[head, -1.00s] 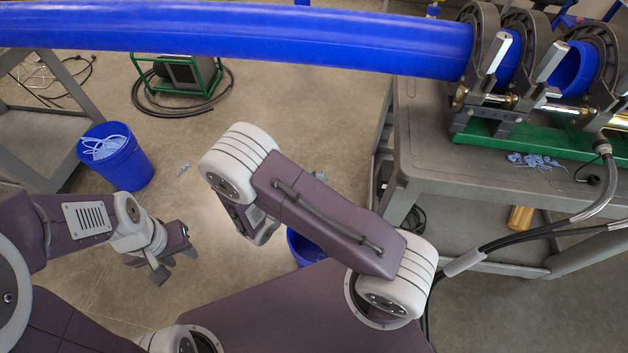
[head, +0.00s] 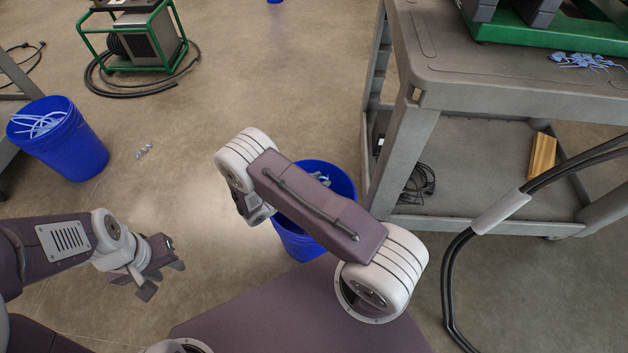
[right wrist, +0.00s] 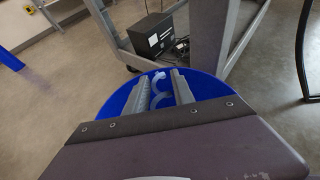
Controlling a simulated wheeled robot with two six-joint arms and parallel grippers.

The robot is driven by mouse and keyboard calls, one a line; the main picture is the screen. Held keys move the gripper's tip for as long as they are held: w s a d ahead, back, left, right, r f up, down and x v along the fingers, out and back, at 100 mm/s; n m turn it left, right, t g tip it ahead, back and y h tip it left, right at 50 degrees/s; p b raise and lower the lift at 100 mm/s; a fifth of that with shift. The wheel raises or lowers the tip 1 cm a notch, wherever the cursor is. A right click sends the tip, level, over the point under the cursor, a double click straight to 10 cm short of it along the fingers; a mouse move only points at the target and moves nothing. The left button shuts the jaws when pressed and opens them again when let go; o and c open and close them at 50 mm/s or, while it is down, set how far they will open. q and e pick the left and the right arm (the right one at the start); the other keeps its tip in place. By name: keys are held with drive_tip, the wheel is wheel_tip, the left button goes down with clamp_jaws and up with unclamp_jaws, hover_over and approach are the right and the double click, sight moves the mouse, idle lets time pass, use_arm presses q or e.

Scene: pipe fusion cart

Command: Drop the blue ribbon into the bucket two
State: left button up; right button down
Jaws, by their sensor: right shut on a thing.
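A blue bucket (head: 298,240) stands on the floor beside the cart, partly behind my right arm. Another blue bucket (head: 70,150) with pale blue ribbons inside stands at the left; no label shows which is bucket two. In the right wrist view, my right gripper (right wrist: 162,88) is shut on a pale blue ribbon (right wrist: 160,98), above the opening of a bucket (right wrist: 208,88). In the head view the right fingers are hidden by my arm; a pale blue bit (head: 320,178) shows at the middle bucket's opening. My left gripper (head: 163,274) is open and empty over the floor.
The grey cart (head: 470,85) stands at the right, with shavings (head: 585,61) on top and a wooden block (head: 541,158) on its lower shelf. Thick black hoses (head: 452,290) hang at the right. A scrap (head: 145,151) lies on the open floor.

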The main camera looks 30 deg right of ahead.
wheel_tip(320, 180, down, 6)
drive_tip(key=b, duration=0.5)
drive_tip(key=shift+r, duration=0.1)
drive_tip(key=c, duration=1)
unclamp_jaws()
drive_tip(key=p+v, duration=0.3)
drive_tip(key=v, duration=0.6)
